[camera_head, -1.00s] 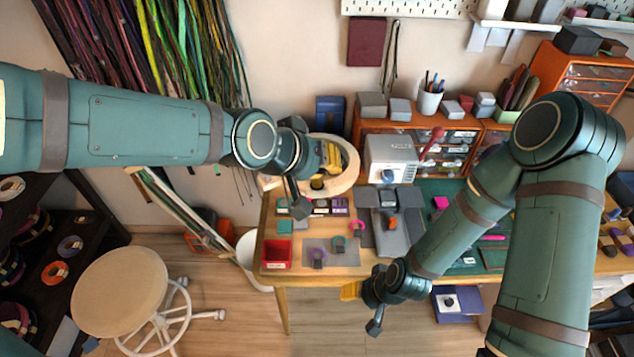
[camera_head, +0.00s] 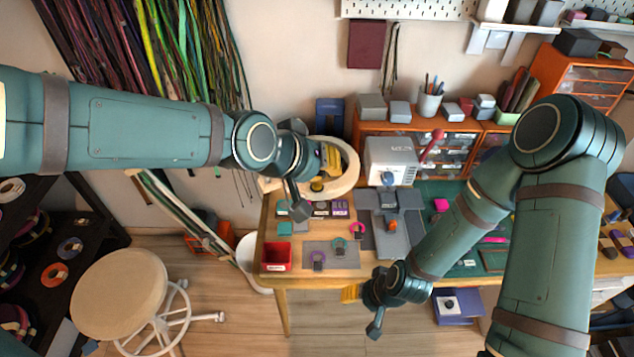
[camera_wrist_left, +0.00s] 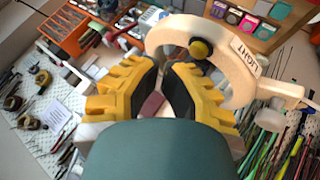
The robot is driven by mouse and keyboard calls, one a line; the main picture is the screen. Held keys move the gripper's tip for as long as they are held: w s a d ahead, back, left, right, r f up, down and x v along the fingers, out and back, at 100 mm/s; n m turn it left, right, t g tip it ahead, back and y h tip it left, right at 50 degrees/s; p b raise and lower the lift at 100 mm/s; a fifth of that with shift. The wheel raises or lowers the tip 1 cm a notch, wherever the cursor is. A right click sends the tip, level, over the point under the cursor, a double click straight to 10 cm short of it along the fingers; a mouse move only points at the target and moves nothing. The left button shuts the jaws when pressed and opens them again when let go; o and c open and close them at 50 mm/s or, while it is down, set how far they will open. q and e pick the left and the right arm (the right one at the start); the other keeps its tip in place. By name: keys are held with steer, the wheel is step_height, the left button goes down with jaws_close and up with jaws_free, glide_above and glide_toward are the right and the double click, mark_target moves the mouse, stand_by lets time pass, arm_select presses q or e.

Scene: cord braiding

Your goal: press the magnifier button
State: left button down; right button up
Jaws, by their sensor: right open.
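The magnifier (camera_head: 349,182) is a cream ring at the back left of the table; in the left wrist view its ring (camera_wrist_left: 165,37) bears the word LIGHT. A round yellow-and-dark button (camera_wrist_left: 201,48) sits on the ring and also shows in the head view (camera_head: 317,185). My left gripper (camera_head: 333,157) is over the ring; its yellow fingers (camera_wrist_left: 160,72) stand a little apart, with nothing held between them. The button lies just beyond the right finger in the wrist view; I cannot tell whether they touch. My right gripper (camera_head: 358,310) is open and empty at the table's front edge.
A white machine (camera_head: 391,160) stands right of the magnifier. A red bin (camera_head: 276,256) and a grey mat (camera_head: 345,262) with small clips lie in front. Orange drawers (camera_head: 460,148) are behind. A round stool (camera_head: 118,290) stands on the floor at left.

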mark_target(324, 187)
arm_select(q)
steer(key=shift+f, duration=0.1)
steer(key=shift+f+b, duration=0.35)
steer(key=shift+b, duration=0.15)
steer(key=shift+f+b, duration=0.4)
steer(key=shift+b, duration=0.05)
stand_by(0.7)
steer(key=shift+r, duration=0.1)
steer(key=shift+r+p, duration=0.5)
steer(key=shift+r, duration=0.25)
step_height(324, 187, up, 5)
steer(key=p, duration=0.3)
stand_by(0.4)
